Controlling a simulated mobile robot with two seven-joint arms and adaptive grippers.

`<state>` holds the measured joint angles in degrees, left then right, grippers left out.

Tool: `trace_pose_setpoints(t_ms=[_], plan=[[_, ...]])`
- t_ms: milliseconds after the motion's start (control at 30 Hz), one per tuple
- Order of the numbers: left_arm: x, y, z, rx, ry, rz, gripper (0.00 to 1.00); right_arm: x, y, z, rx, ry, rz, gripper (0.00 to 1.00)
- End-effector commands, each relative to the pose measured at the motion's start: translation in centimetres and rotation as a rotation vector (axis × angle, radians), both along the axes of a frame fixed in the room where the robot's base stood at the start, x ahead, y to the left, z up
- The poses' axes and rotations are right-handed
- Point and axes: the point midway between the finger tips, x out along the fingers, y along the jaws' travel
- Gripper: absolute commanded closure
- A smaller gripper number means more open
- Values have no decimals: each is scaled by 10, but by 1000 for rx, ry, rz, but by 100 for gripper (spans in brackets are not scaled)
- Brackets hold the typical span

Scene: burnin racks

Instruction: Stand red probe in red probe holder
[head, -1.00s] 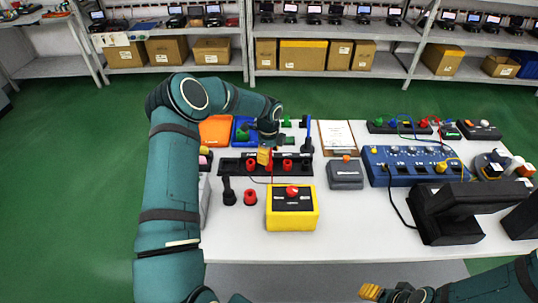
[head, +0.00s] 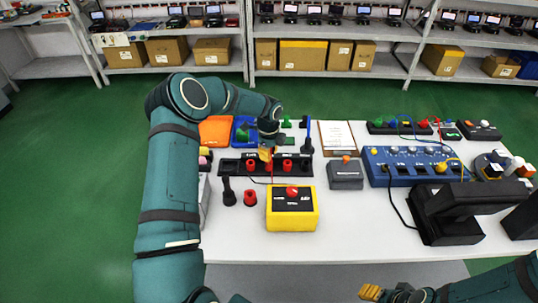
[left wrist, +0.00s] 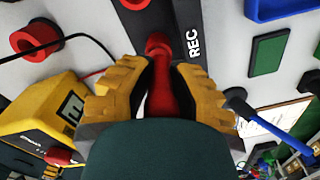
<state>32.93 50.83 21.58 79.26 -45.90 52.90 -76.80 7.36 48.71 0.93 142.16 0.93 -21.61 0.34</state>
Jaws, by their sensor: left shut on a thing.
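My left gripper (head: 266,153) is over the black strip (head: 232,166) at the left of the table. In the left wrist view its yellow fingers (left wrist: 158,95) are shut on the red probe (left wrist: 160,92), which lies between them. The probe's far end is by a round red part (left wrist: 158,43) on the strip near the "REC" label; I cannot tell whether they touch. A red ring-shaped holder (head: 250,198), apparently empty, stands in front of the strip; it also shows in the left wrist view (left wrist: 36,40). My right gripper (head: 372,291) is at the bottom edge, jaws unclear.
A yellow meter (head: 292,222) stands right of the red holder, and a black holder with a black probe (head: 228,192) left of it. A blue probe (head: 308,128) stands behind. A grey box (head: 345,175) and blue panel (head: 400,165) are further right. The front table strip is clear.

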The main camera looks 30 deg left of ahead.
Motion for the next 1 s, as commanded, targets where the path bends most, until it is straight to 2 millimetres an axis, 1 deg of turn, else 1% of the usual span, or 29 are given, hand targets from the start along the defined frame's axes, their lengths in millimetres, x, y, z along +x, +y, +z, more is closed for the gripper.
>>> trace_pose_setpoints(t_ms=[33, 300, 400, 467, 567, 667, 767, 1000], plan=[[1, 0, 9, 1, -3, 0, 100, 0, 0, 1, 0, 0, 0, 47], [1, 0, 61, 2, -4, 0, 100, 0, 0, 4, 1, 0, 0, 47], [1, 0, 76, 2, -4, -1, 100, 0, 0, 5, 1, 0, 0, 47], [0, 0, 83, 1, -3, -2, 100, 0, 0, 5, 1, 0, 0, 47], [-7, -1, 90, 4, -3, -6, 100, 0, 0, 4, 1, 1, 0, 47], [-22, -3, 92, 8, -2, -12, 100, -1, 0, 0, 1, 2, 2, 47], [-46, -6, 91, 13, -2, -18, 100, -2, 0, -6, 1, 5, 4, 47], [-110, -14, 86, 13, -1, -14, 100, -5, 1, -18, 2, 11, 9, 47]])
